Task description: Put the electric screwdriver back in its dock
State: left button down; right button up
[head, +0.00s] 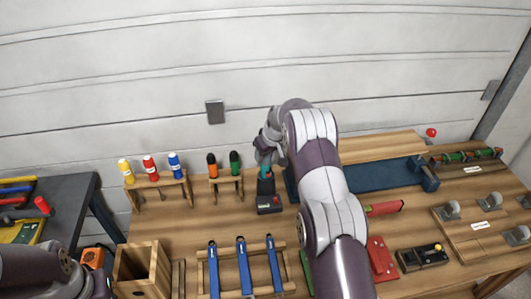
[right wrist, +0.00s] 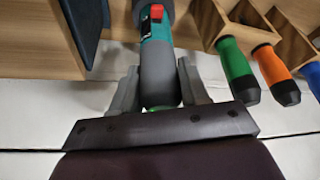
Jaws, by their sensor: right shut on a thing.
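The electric screwdriver is teal and dark grey; in the head view a small teal part (head: 265,173) shows below my right gripper (head: 268,155). In the right wrist view the screwdriver (right wrist: 156,62), with a red button, lies between the two grey fingers (right wrist: 160,90), which are shut on it. A black block with a red mark, which looks like the dock (head: 269,205), stands directly below the screwdriver in the head view. I cannot tell whether the screwdriver is seated in it. My left arm shows at the lower left; its gripper (head: 98,286) is only partly visible, fingers unclear.
A rack with green and orange handles (head: 224,165) stands close left of the dock. A blue tray-like piece (head: 385,177) lies to the right. Blue clamps (head: 243,265), a wooden box (head: 140,265) and a black device with a yellow knob (head: 422,257) occupy the front.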

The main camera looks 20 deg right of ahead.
jog(key=shift+f+b, duration=0.4)
jog(key=shift+b, duration=0.2)
dwell(0.6)
jog(key=o, duration=1.5)
jog(key=shift+f, duration=0.1)
jog(key=shift+r+p, duration=1.85)
jog(key=shift+r, duration=1.75)
